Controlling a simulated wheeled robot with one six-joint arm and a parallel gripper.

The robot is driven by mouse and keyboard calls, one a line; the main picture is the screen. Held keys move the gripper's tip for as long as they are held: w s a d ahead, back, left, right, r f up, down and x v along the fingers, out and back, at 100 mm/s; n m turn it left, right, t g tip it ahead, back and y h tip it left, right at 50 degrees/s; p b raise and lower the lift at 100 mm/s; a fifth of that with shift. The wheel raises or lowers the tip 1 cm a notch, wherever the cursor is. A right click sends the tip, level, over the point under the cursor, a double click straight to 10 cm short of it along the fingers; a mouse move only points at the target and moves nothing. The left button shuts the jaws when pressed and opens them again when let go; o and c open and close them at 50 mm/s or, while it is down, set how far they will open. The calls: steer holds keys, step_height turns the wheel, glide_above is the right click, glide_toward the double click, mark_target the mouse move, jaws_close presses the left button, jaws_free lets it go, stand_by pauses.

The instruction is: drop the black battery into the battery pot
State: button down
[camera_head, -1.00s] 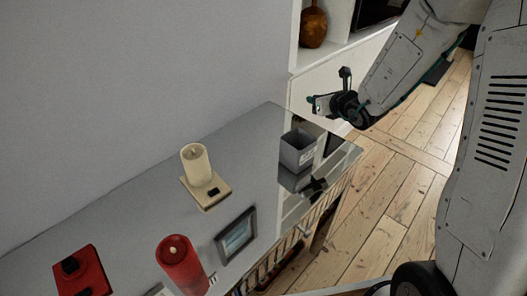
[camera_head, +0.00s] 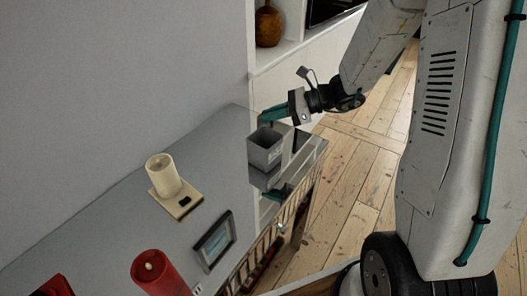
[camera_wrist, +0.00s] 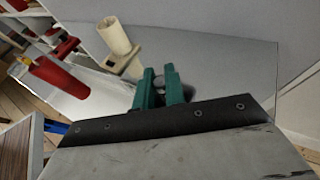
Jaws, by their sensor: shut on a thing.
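The battery pot looks to be the grey square open pot (camera_head: 265,152) near the far right end of the shiny grey top in the head view. Some small lettering shows on its side. My gripper (camera_head: 270,114) has teal fingers and is just above the pot's rim. In the wrist view my gripper (camera_wrist: 162,88) is closed, with a small dark piece (camera_wrist: 160,82) between the fingers, probably the black battery. Most of that piece is hidden by the fingers.
A cream candle (camera_head: 162,174) stands on a beige base (camera_head: 171,207) with a small black piece on it. A picture frame (camera_head: 214,241) and a red candle (camera_head: 157,272) are nearer. The wall (camera_head: 110,70) borders the top; floorboards (camera_head: 345,205) lie right.

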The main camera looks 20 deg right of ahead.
mark_target(271, 127)
steer(key=shift+f, duration=2.3)
steer(key=c, duration=1.4)
jaws_free()
steer(key=shift+d, duration=0.1)
steer(key=v, duration=0.7)
steer(key=shift+s+d+r, duration=0.15)
steer(key=shift+d+r, duration=0.05)
steer(key=shift+d, duration=0.05)
